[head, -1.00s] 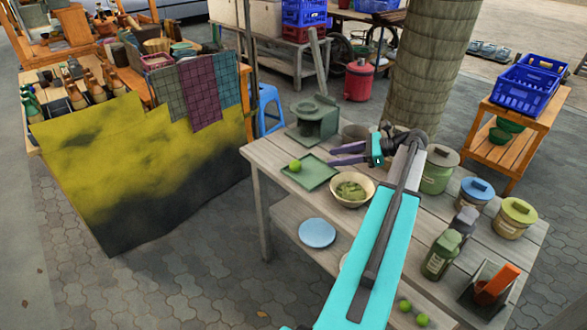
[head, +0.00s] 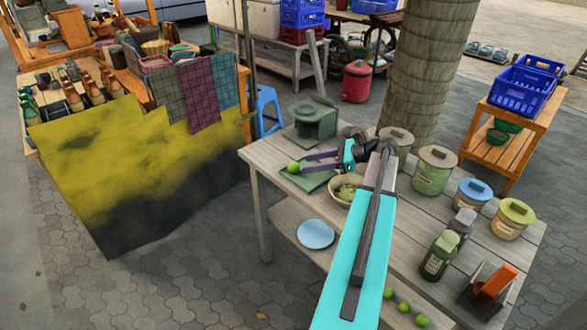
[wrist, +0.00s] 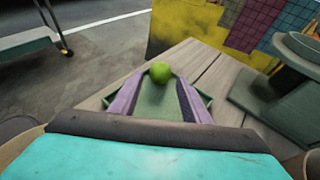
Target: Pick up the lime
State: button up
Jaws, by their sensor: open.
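A round green lime (head: 293,168) rests on a flat green tray (head: 318,182) at the left end of the wooden table. It also shows in the wrist view (wrist: 160,72), just beyond and between the tips of my two purple fingers. My gripper (head: 304,161) is open and empty. Its fingers reach left over the tray, with the tips close to the lime. In the wrist view, the tray (wrist: 158,105) lies under and between the fingers. I cannot tell whether a fingertip touches the lime.
A green stand (head: 313,121) is behind the tray. A bowl of green pieces (head: 346,190) sits partly under my arm. Lidded jars (head: 434,170) stand farther right on the table (head: 262,152). More limes (head: 404,307) are on the lower shelf.

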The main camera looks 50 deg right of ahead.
aim_at(294, 168)
jog(key=shift+w+a+f, duration=0.1)
jog(key=shift+w, duration=0.1)
jog(key=shift+x, duration=2.55)
jog(key=shift+f, duration=0.1)
jog(key=shift+c, duration=0.5)
jog(key=c, duration=0.7)
